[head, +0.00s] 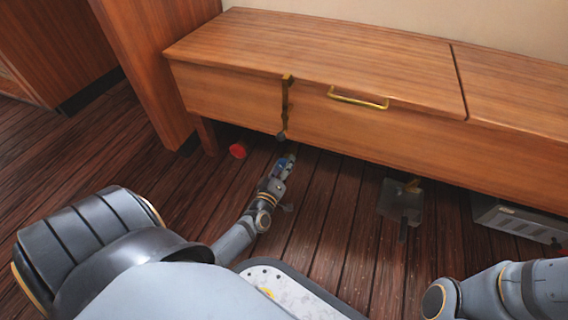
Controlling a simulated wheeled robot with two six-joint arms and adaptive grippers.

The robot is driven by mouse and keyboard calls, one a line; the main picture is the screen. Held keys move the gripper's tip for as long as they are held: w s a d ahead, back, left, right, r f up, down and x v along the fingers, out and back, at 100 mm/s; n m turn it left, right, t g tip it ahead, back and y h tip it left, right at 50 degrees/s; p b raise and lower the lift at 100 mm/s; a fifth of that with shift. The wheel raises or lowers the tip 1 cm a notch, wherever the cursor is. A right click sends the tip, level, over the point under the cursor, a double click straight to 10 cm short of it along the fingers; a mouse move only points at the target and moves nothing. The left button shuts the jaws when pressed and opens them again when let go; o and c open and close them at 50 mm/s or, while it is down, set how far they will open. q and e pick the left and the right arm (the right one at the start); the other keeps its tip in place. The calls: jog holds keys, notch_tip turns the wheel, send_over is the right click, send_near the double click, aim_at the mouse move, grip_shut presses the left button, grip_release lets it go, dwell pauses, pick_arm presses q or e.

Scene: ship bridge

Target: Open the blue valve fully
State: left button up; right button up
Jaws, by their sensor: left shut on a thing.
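The blue valve (281,168) is low under the front edge of the wooden bench, left of the middle of the head view. Only a small blue part of it shows. My left gripper (286,160) reaches forward to it and is shut on it, covering most of the valve. How far the valve is turned cannot be told. My right arm enters at the lower right, but its gripper is out of view.
A red round valve (238,150) sits under the bench, left of the blue one. The wooden bench (310,47) has a brass latch (286,95) and a brass handle (358,99). A grey plate (400,202) and a grey box (520,220) are at the right. Plank floor (335,215) is open between.

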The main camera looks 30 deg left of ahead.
pick_arm(q)
jog(key=n, duration=0.2)
jog(key=shift+n, duration=0.4)
jog(key=n, duration=0.3)
jog(key=shift+a+f+n+b, duration=0.1)
jog(key=shift+f+n+b, duration=0.1)
jog(key=shift+n+b, duration=0.15)
jog(key=n, duration=0.3)
jog(key=shift+f+n, duration=0.1)
jog(key=shift+n, duration=0.25)
jog(key=n+b, duration=0.1)
jog(key=n, duration=0.2)
jog(key=shift+n, duration=0.3)
jog(key=n, duration=0.6)
jog(key=shift+f, duration=0.15)
jog(key=n, duration=0.6)
jog(key=shift+d+n, duration=0.25)
jog(key=shift+n, duration=0.15)
